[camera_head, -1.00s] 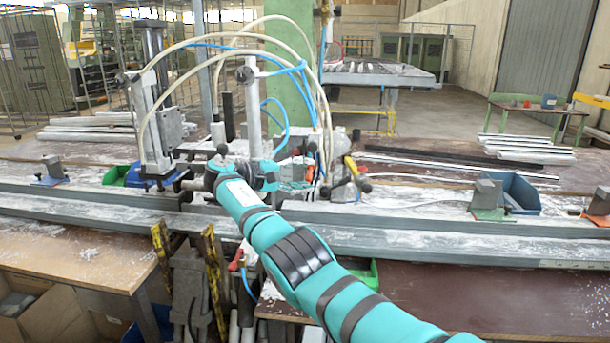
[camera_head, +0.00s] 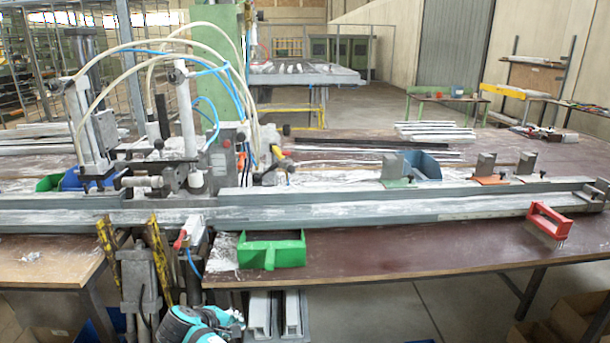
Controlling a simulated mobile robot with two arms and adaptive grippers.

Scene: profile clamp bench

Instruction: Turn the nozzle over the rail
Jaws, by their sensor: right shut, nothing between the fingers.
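The rail (camera_head: 380,208) is a long grey metal profile running across the bench, dusted with white. At its left part stands a clamp unit (camera_head: 187,120) with pale and blue hoses (camera_head: 208,70) arching over it. The hoses run down to a cluster of small fittings (camera_head: 268,165) behind the rail. I cannot tell which fitting is the nozzle. My right gripper (camera_head: 229,317) is low at the bottom edge, in front of and below the rail, apart from the fittings. It is shut and empty; its fingers are hard to make out. My left gripper is not in view.
A green bin (camera_head: 271,250) sits in front of the rail. A red-handled tool (camera_head: 547,222) stands at the right. Stop blocks (camera_head: 486,168) and a blue bin (camera_head: 422,165) are behind the rail. Yellow-black posts (camera_head: 158,245) rise at the left. The brown tabletop (camera_head: 400,258) is clear at front centre.

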